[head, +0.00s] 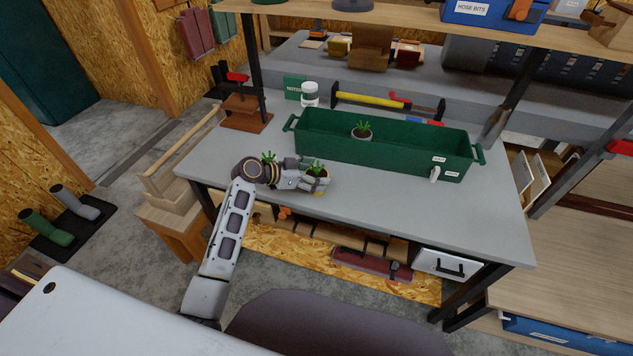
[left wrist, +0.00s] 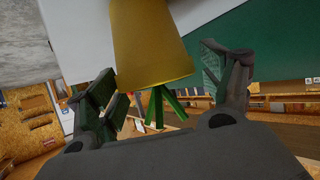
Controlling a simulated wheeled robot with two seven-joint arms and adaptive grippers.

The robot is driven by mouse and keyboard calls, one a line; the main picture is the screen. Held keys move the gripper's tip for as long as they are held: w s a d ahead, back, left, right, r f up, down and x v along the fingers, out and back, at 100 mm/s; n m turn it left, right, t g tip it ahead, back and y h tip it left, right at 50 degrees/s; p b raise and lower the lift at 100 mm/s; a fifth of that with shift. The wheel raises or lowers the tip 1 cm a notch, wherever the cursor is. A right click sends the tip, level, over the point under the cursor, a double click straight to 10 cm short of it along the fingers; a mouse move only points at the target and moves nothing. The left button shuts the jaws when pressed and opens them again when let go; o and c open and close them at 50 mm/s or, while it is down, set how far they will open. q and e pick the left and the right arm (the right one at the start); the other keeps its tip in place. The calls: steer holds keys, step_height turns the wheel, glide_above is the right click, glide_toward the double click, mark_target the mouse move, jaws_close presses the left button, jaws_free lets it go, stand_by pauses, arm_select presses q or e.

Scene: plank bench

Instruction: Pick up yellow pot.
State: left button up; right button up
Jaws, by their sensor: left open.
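The yellow pot (left wrist: 152,45) fills the upper middle of the left wrist view, its green plant (left wrist: 160,108) pointing down in that picture. In the head view its green leaves (head: 317,168) show at my left gripper (head: 308,180), low over the front of the grey bench, and the gripper hides most of the pot. My left gripper (left wrist: 165,82) is open, with one finger on each side of the pot. I see gaps between both fingers and the pot's sides. My right gripper is not in view.
A long green trough (head: 310,147) stands behind the gripper, with a small potted plant (head: 361,132) inside. More green leaves (head: 268,157) show just behind my left wrist. The bench's front right is clear.

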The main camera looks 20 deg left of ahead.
mark_target(326, 175)
arm_select(q)
steer(key=shift+x, duration=2.2)
steer(key=shift+s+f, duration=0.1)
steer(key=shift+s, duration=0.05)
steer(key=c, duration=1.1)
